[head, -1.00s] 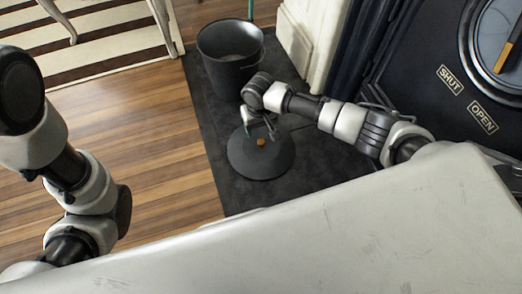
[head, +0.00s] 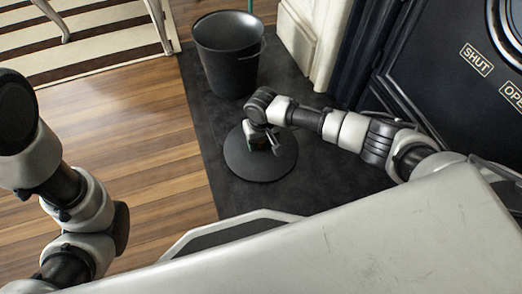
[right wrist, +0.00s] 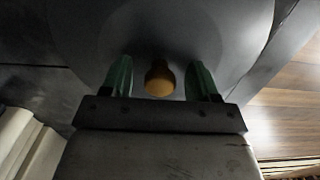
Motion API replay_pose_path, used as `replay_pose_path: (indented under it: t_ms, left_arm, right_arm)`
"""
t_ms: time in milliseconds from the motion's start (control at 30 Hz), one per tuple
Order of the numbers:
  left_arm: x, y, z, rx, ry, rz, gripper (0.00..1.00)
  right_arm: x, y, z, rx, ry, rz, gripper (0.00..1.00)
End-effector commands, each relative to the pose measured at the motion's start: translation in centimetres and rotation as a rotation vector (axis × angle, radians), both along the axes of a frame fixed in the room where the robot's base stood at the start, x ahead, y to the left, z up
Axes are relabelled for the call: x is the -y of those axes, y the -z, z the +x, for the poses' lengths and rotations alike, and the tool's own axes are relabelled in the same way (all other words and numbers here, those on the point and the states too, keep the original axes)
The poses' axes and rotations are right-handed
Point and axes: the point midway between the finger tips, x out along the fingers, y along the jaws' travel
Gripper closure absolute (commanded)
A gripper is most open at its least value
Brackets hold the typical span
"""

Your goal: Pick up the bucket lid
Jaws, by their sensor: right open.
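The bucket lid (head: 260,171) is a dark round disc lying flat on the dark hearth slab. It also fills the upper part of the right wrist view (right wrist: 160,30). Its small wooden knob (right wrist: 160,79) shows between my right gripper's two green-lined fingers in that view. My right gripper (head: 275,146) is open over the lid's middle, and its fingers (right wrist: 159,75) stand apart on either side of the knob with gaps. In the head view the gripper hides the knob. My left arm shows at the left edge; its gripper is out of view.
A dark metal bucket (head: 228,72) stands open just behind the lid on the slab (head: 205,110). A white fireplace surround (head: 305,40) and a black stove front (head: 450,90) are at the right. Wooden floor (head: 120,135) and a striped rug (head: 95,40) lie left.

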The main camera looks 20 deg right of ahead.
Motion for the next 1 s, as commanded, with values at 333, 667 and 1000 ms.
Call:
replay_pose_path:
  t_ms: [333, 667, 1000]
  left_arm:
    - [0.1, -0.2, 0.2, -0.004, -0.001, 0.001, 0.59]
    - [0.0, -0.2, 0.2, -0.005, 0.001, -0.001, 0.59]
    - [0.0, -1.4, 0.2, -0.004, 0.001, -0.003, 0.59]
  right_arm:
    - [0.0, -0.2, 0.0, 0.000, 0.000, 0.000, 0.67]
    - [0.0, -0.2, 0.0, 0.001, 0.000, 0.000, 1.00]
    - [0.0, -1.3, 0.0, 0.000, 0.001, 0.001, 1.00]
